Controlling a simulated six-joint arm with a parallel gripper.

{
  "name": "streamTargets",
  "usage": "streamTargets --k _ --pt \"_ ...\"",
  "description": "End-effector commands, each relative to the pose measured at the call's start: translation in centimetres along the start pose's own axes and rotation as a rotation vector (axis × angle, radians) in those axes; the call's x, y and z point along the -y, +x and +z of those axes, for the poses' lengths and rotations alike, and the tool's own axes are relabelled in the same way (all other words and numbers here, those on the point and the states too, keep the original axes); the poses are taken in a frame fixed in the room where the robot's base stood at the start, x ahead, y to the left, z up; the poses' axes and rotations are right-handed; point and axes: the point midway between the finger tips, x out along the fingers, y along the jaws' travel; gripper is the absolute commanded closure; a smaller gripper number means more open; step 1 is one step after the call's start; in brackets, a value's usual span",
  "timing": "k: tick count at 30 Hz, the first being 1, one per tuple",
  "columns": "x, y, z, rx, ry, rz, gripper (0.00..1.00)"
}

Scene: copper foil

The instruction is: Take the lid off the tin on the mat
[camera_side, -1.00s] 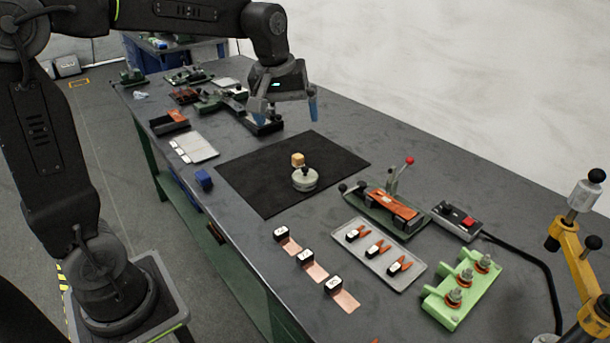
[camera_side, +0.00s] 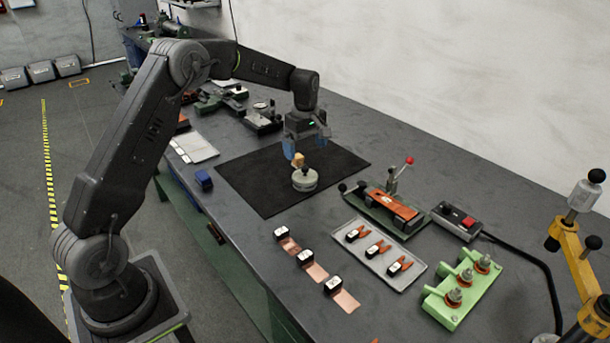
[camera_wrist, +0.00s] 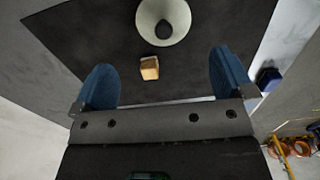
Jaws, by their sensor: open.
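The tin (camera_side: 305,183) is a small round pale grey tin with its lid (camera_side: 304,173) on and a dark knob on top. It stands on the black mat (camera_side: 262,195). In the wrist view the tin (camera_wrist: 165,35) is at the top, beyond the fingertips. A small tan wooden block (camera_wrist: 149,68) lies close beside the tin, nearer my gripper; in the side view the block (camera_side: 298,159) shows just behind the tin. My gripper (camera_side: 298,157) is open, with blue fingers pointing down above the block, behind the tin. In the wrist view nothing is between the fingers (camera_wrist: 163,85).
A clamp fixture (camera_side: 391,208) with a red-knobbed lever stands right of the mat. A blue block (camera_side: 204,179) lies left of the mat. The mat is otherwise clear.

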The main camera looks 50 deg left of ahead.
Motion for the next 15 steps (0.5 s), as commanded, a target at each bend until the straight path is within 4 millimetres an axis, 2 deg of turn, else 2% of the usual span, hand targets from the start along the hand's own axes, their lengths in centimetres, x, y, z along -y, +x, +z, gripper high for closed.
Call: streamTargets --k 3,10,15 --pt "0.0 1.8 0.0 0.001 0.001 -0.001 0.00" --pt "0.2 3.3 0.0 0.001 0.001 -0.002 0.00" --pt "0.6 5.8 -0.2 0.001 0.001 -0.003 0.00"
